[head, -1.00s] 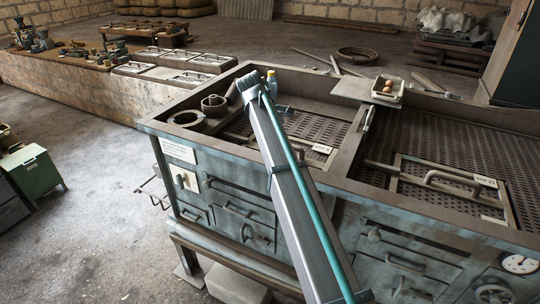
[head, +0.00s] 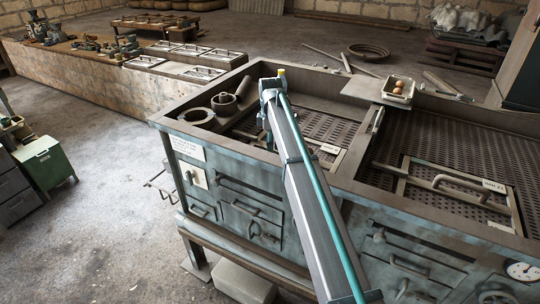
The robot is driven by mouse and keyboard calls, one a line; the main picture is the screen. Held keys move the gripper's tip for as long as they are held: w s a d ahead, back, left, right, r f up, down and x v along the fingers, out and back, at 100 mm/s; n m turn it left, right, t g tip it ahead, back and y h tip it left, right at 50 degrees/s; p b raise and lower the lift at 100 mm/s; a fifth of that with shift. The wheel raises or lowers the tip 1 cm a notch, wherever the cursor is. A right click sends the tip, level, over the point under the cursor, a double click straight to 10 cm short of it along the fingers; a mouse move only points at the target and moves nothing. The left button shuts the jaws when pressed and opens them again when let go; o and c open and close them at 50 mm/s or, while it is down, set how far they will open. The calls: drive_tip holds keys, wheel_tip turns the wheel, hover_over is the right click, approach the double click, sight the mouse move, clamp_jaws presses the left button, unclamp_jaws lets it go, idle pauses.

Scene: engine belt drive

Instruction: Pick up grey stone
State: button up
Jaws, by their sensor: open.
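A pale grey, rectangular stone-like block (head: 243,282) lies on the floor under the front of the metal bench. It is the only thing here that looks like a grey stone, but I cannot be sure it is the one named. My gripper (head: 268,136) hangs at the far end of my arm, over the left bay of the bench, well above and behind the block. It is small and partly hidden by my arm, and it seems open with nothing held.
The bench (head: 225,170) holds a ring (head: 197,116), a small pot (head: 224,103) and perforated trays (head: 450,150). A green box (head: 46,162) stands left. The floor (head: 105,190) between is clear.

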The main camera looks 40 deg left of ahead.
drive_tip(key=shift+f+p, duration=1.35)
drive_tip(key=shift+f, duration=1.1)
drive_tip(key=c, duration=1.3)
drive_tip(key=shift+o, duration=0.2)
drive_tip(key=shift+r, duration=0.15)
